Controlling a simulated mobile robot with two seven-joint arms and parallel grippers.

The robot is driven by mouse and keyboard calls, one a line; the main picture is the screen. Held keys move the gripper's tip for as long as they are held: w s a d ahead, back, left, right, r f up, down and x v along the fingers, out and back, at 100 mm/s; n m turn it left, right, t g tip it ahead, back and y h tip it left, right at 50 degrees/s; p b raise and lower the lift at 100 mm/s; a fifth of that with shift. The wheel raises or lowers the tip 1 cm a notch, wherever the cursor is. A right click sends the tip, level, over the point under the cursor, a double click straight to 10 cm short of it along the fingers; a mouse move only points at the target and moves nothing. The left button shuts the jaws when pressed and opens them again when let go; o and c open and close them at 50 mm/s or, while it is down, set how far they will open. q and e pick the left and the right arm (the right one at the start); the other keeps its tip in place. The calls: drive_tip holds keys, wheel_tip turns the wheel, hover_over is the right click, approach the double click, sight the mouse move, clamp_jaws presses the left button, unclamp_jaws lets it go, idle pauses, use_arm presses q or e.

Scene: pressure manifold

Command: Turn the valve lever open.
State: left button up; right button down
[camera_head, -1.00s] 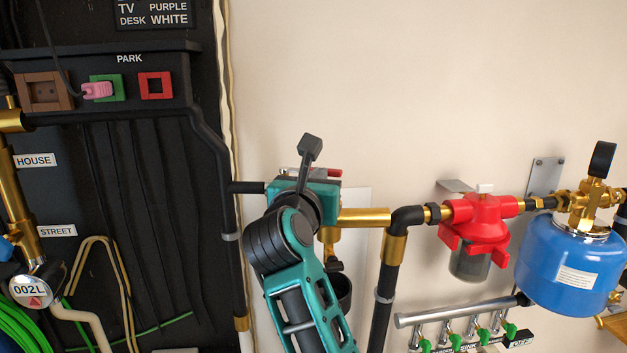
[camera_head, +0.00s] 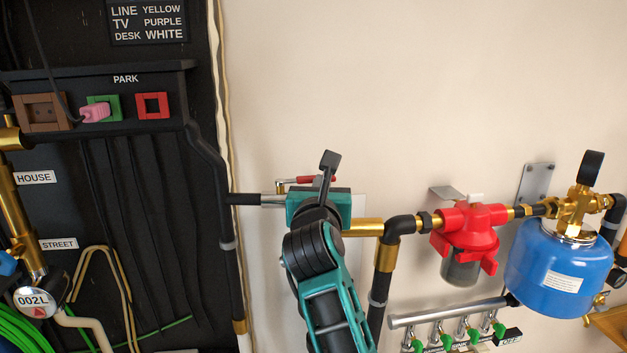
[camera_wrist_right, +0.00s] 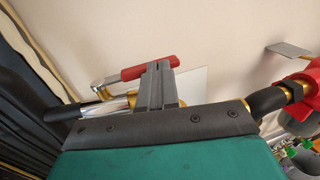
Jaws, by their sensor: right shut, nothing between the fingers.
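The valve lever (camera_head: 321,179) has a red grip on a silver arm and sits just above a horizontal pipe on the wall. In the right wrist view the lever (camera_wrist_right: 150,67) points right, its grip tilting slightly up and roughly following the pipe. My right gripper (camera_wrist_right: 158,66) is shut and empty. Its dark fingers overlap the lower edge of the red grip in that view; I cannot tell whether they touch it. My left gripper is not in view.
A brass pipe (camera_head: 362,227) runs right to a black elbow (camera_head: 400,225), a red filter (camera_head: 468,231) and a blue tank (camera_head: 558,270). A black panel (camera_head: 150,185) with sockets and cables is at the left.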

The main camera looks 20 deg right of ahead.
drive_tip(key=shift+d, duration=0.15)
drive_tip(key=shift+r, duration=0.3)
wheel_tip(320, 180, up, 19)
drive_tip(key=p, duration=0.1)
drive_tip(key=shift+r+p, duration=0.2)
drive_tip(key=shift+p, duration=0.15)
drive_tip(key=shift+s+f, duration=0.1)
